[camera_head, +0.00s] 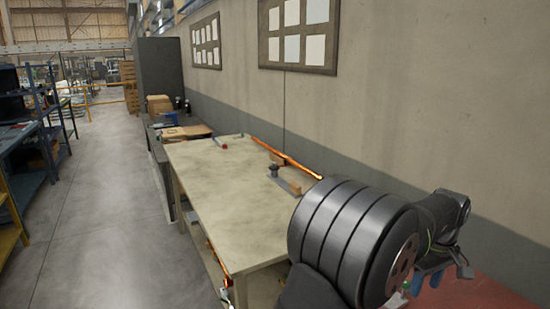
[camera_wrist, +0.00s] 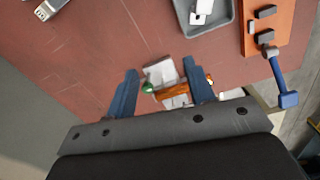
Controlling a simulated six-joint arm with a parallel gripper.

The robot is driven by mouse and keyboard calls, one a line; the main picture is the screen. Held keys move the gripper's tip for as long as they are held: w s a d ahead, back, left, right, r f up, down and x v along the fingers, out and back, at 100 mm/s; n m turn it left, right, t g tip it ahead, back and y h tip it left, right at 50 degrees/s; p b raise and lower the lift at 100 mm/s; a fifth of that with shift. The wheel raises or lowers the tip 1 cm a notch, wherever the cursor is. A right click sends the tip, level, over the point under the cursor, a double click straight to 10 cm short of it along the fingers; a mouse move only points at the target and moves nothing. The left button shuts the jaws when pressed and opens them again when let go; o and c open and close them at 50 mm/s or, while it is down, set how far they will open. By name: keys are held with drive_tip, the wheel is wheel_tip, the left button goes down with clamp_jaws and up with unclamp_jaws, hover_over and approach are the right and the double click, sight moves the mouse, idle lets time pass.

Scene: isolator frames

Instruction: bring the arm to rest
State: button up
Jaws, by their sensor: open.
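My gripper (camera_wrist: 160,68) is open in the wrist view, with its two blue fingers spread apart over a reddish-brown surface (camera_wrist: 80,62). An orange-brown piece with a green end (camera_wrist: 172,91) and some white pieces (camera_wrist: 160,73) show in the gap between the fingers. I cannot tell how far below the fingers they lie; nothing is visibly clamped. In the head view my gripper (camera_head: 428,280) is at the lower right, pointing down over the red surface (camera_head: 475,295) and partly hidden by my own arm.
The wrist view shows a grey tray (camera_wrist: 214,27) with a white part, an orange board (camera_wrist: 284,30) with dark blocks, a blue-handled tool (camera_wrist: 287,98) and a pale device (camera_wrist: 49,9). In the head view, a beige workbench (camera_head: 215,170) holds a hand plane (camera_head: 284,181); the aisle floor (camera_head: 105,190) is clear.

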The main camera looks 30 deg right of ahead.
drive_tip(key=w+d+f+n, duration=0.15)
drive_tip(key=w+d, duration=0.25)
drive_tip(key=w, duration=0.9)
drive_tip(key=shift+w+d+f, duration=0.1)
drive_tip(key=shift+w+f, duration=0.05)
drive_tip(key=shift+f, duration=1.45)
drive_tip(key=shift+w+f, duration=0.1)
drive_tip(key=shift+f, duration=1.5)
